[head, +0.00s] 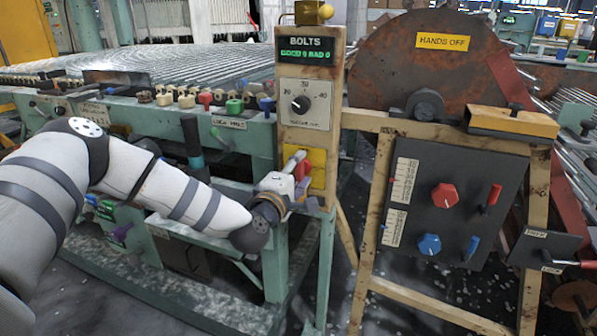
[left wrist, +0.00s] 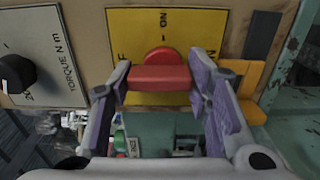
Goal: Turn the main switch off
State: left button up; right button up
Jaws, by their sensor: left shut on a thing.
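The main switch is a red handle (left wrist: 160,80) on a yellow plate (left wrist: 185,30), with the word ON at its top in the left wrist view. In the head view the yellow plate (head: 318,158) sits low on the post, below the dial panel. My left gripper (head: 298,178) is at the plate and covers part of the switch. In the left wrist view the purple-padded fingers of my left gripper (left wrist: 161,84) stand on either side of the red handle, shut on it. The handle lies crosswise in that view. My right gripper is not in view.
A torque dial (head: 301,104) is above the switch, under a BOLTS display (head: 305,56). To the right, a dark panel (head: 450,165) carries red and blue knobs and handles. A rusty disc marked HANDS OFF (head: 425,60) stands behind. The green bench (head: 240,140) is left.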

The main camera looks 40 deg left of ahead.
pick_arm(q)
jog(key=shift+d, duration=0.1)
jog(key=o, duration=1.2)
jog(key=shift+c, duration=0.2)
jog(key=v, duration=1.2)
